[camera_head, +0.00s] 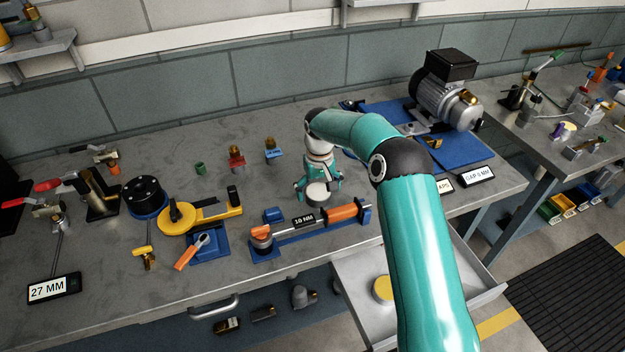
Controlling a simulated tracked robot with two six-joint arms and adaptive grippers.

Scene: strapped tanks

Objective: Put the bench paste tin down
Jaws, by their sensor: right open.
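A small round tin with a pale top (317,194) is on the grey bench (225,155), near its middle; I take it to be the bench paste tin. My right gripper (317,187) is just above and around it, pointing down. Its fingers are open, one on each side of the tin. The tin looks upright and seems to rest on the bench; whether a finger touches it I cannot tell. The back of the tin is hidden by the gripper. My left gripper is not in view.
A torque wrench (315,221) in a blue holder lies just in front of the tin. An open drawer (350,285) below holds a yellow-topped round thing (382,289). A motor (445,100) stands on a blue plate behind right. Small fittings (237,158) stand to the left.

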